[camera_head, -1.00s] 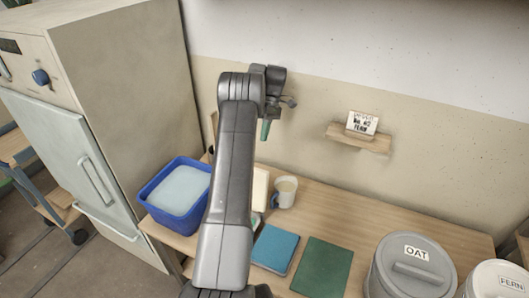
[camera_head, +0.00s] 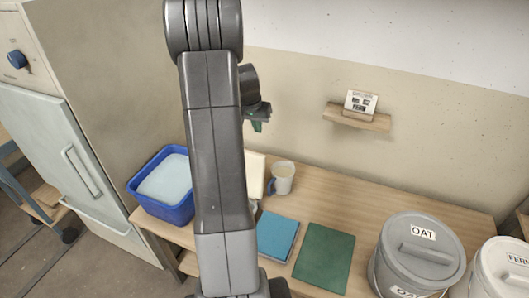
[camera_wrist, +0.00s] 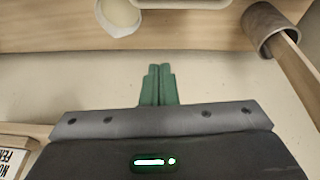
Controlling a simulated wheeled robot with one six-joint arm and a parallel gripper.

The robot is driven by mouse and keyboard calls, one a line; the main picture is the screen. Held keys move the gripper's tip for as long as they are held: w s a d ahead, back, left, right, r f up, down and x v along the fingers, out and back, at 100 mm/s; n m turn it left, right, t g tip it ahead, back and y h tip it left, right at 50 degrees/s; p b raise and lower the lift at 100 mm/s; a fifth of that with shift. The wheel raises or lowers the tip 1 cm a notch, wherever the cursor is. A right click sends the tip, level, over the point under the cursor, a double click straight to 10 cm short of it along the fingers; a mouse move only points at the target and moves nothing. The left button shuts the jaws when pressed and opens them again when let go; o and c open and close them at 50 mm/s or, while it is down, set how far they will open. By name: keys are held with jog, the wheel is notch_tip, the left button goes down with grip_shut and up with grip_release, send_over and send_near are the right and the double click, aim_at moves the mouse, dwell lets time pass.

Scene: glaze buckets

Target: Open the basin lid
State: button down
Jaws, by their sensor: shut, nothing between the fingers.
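A grey bucket (camera_head: 381,268) labelled OAT stands at the right of the table, with its grey lid (camera_head: 424,246) seated on top and a bar handle across it. A paler bucket (camera_head: 482,282) labelled FERN is cut off at the right edge, its lid (camera_head: 515,258) also on. A blue basin (camera_head: 168,212) stands at the table's left end; I cannot tell whether its pale top (camera_head: 166,179) is a lid or its contents. My gripper (camera_head: 257,126) is shut and empty, up by the wall. Its green fingers show together in the wrist view (camera_wrist: 160,68).
A mug (camera_head: 282,178), a blue pad (camera_head: 277,237) and a green pad (camera_head: 323,257) are on the table (camera_head: 385,204). A small wall shelf (camera_head: 357,118) bears a sign (camera_head: 361,103) reading FERN on its last line. A cabinet (camera_head: 105,90) stands left. My arm hides part of the table.

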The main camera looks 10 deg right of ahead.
aim_at(252, 152)
notch_tip(252, 152, down, 9)
jog(key=w+d+m+p, duration=0.1)
jog(key=w+p, duration=0.1)
jog(key=s+a, duration=0.2)
jog(key=s, duration=0.1)
jog(key=shift+s+f+t, duration=0.1)
jog(key=shift+f+t, duration=0.1)
jog(key=shift+t, duration=0.1)
dwell(0.5)
jog(key=b, duration=0.1)
jog(key=s+a+b, duration=0.1)
jog(key=b, duration=0.1)
jog(key=shift+s+r, duration=0.25)
jog(key=shift+s+a+r+b, duration=0.45)
jog(key=shift+s+b, duration=0.2)
jog(key=shift+b, duration=0.25)
